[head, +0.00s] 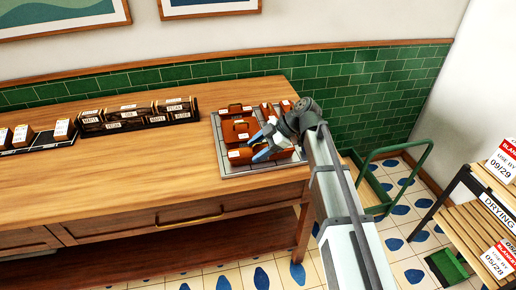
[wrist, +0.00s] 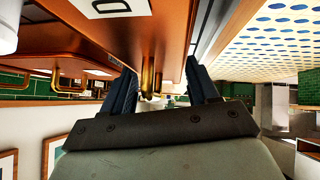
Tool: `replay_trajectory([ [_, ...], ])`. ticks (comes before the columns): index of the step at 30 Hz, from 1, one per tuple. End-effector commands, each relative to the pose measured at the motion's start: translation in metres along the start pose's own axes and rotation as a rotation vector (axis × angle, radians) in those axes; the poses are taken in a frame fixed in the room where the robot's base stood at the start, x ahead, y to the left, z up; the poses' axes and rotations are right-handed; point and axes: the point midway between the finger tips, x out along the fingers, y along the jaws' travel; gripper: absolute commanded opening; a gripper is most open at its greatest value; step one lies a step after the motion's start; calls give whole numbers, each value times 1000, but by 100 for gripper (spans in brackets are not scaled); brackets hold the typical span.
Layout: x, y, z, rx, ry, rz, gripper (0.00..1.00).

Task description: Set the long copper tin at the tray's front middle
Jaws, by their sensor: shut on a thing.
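The grey tray (head: 224,170) is at the right end of the wooden counter and holds several copper tins. A copper tin (head: 284,154) is at the tray's front, by my gripper (head: 262,146). My gripper's blue fingers are shut on the brass handle (wrist: 150,78) of a copper tin (wrist: 170,32) in the wrist view, which seems to be the long one. That tin is at or just above the tray; I cannot tell if it touches. Other tins stand at the tray's left side (head: 239,131) and back right (head: 286,105). My arm hides part of the tray's right side.
Dark racks of labelled boxes (head: 137,116) stand left of the tray. The counter (head: 130,180) is bare in front of them. A green cart (head: 375,190) and a slatted drying rack (head: 480,215) stand on the floor at right. A green-tiled wall (head: 240,68) is behind.

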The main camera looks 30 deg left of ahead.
Motion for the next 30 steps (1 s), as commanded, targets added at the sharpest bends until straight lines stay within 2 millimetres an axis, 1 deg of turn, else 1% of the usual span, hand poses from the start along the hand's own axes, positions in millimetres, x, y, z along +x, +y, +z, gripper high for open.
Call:
replay_trajectory([
  [10,2,0,1,0,1,1,6],
  [11,2,0,2,0,0,0,61],
  [18,1,0,1,0,0,0,84],
  [26,1,0,1,0,0,0,85],
  [28,-1,0,-1,-1,0,0,85],
  [30,-7,1,0,0,0,1,85],
])
